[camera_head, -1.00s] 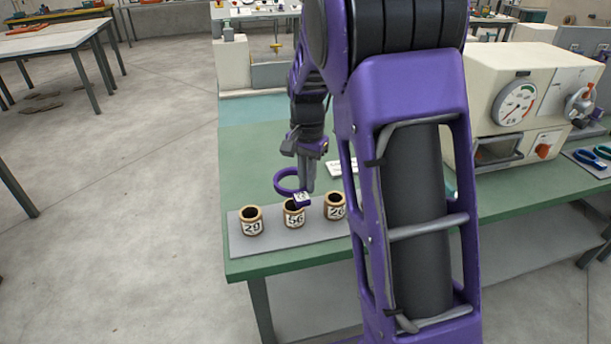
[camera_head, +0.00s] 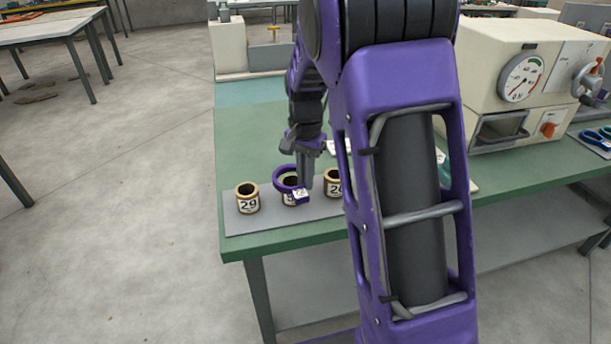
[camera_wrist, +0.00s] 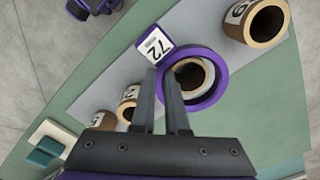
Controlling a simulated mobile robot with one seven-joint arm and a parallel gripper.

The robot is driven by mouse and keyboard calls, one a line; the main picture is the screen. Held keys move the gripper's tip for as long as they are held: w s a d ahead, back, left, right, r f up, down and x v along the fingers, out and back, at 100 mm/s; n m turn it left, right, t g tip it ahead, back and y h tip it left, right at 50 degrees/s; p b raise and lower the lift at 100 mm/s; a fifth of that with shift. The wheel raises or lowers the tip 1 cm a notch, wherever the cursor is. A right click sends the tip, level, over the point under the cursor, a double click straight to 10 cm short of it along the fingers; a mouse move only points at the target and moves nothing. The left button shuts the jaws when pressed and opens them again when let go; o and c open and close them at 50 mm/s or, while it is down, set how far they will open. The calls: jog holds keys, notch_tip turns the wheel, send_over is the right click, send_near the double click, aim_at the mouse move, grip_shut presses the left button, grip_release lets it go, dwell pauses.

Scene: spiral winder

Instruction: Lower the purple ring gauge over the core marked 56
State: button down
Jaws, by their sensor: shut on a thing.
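The purple ring gauge (camera_head: 278,173) carries a white tag marked 72, also clear in the wrist view (camera_wrist: 153,46). My gripper (camera_head: 304,188) is shut on the ring's tag side, its fingers pointing down. The core marked 56 (camera_head: 287,200) is the middle one in the head view; the ring and tag cover most of its label. In the wrist view the core's open top (camera_wrist: 190,72) shows inside the ring, off-centre. The ring looks to be around the core's upper end; its exact height and any contact are unclear.
The core marked 29 (camera_head: 247,205) stands close on the left and another core (camera_head: 333,188) close on the right, partly behind my arm. They stand on a grey mat (camera_head: 238,226) near the green table's edge. A cream machine with a dial (camera_head: 500,110) stands at right.

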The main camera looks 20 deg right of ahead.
aim_at(306, 206)
jog(key=shift+s+f+b, duration=0.25)
jog(key=shift+f+b, duration=0.4)
jog(key=shift+f, duration=0.25)
jog(key=shift+s+f+b, duration=0.2)
jog(key=shift+f+b, duration=0.45)
jog(key=shift+f, duration=0.45)
jog(key=shift+w+f+b, duration=0.35)
jog(key=shift+w+f, duration=0.15)
jog(key=shift+f, duration=0.15)
jog(key=shift+s+f, duration=0.15)
jog(key=shift+f, duration=0.15)
jog(key=c, duration=0.8)
grip_release()
jog(key=shift+c, duration=0.2)
